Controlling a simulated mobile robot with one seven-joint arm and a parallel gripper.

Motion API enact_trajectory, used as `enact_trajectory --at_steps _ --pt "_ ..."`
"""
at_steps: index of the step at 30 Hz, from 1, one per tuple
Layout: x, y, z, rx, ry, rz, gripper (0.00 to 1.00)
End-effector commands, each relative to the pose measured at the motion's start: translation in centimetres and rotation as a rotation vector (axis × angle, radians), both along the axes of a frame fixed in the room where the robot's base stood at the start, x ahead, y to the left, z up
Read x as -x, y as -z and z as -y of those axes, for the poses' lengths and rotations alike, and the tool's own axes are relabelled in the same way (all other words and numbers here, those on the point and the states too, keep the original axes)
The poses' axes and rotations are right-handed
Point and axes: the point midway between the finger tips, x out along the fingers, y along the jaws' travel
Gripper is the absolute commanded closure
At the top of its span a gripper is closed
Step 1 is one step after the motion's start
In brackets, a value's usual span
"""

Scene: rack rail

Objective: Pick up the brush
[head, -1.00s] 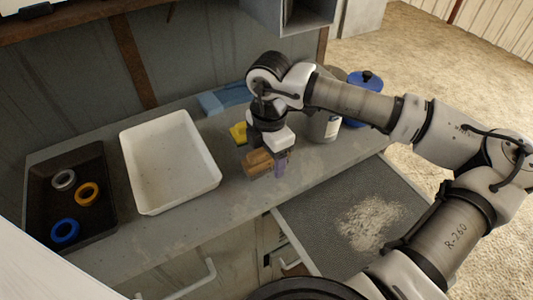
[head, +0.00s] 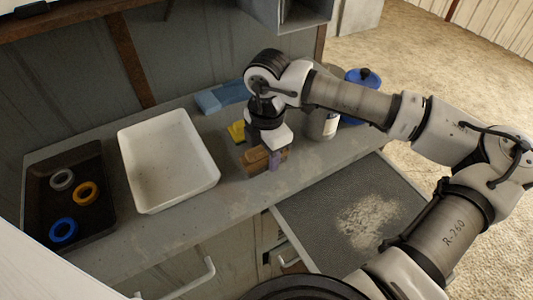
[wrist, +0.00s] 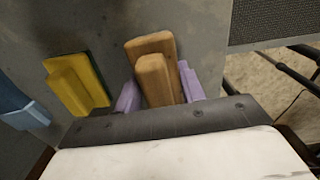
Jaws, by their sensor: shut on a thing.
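The brush (head: 255,160), a brown wooden block with a raised grip along its top, is at the worktop right of the white tray. In the wrist view the brush (wrist: 158,75) sits between the two purple fingers of my gripper (wrist: 157,92), which is shut on its raised grip.
A yellow block with a grip (wrist: 75,85) lies close beside the brush. A blue item (head: 222,97) lies behind. A grey canister (head: 322,122) and a blue pot (head: 362,82) stand right. The white tray (head: 210,172) and a dark tray with rings (head: 103,215) are left.

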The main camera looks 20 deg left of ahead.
Motion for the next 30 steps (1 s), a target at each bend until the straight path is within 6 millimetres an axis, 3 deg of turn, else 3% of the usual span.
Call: enact_trajectory --at_steps 8,21,30 --pt "-0.1 -3.7 0.0 0.001 0.002 0.006 0.85" --pt "-0.1 -15.8 0.0 0.001 0.003 0.004 0.85" --pt "0.0 -19.4 0.0 -0.001 -0.001 0.001 0.85"
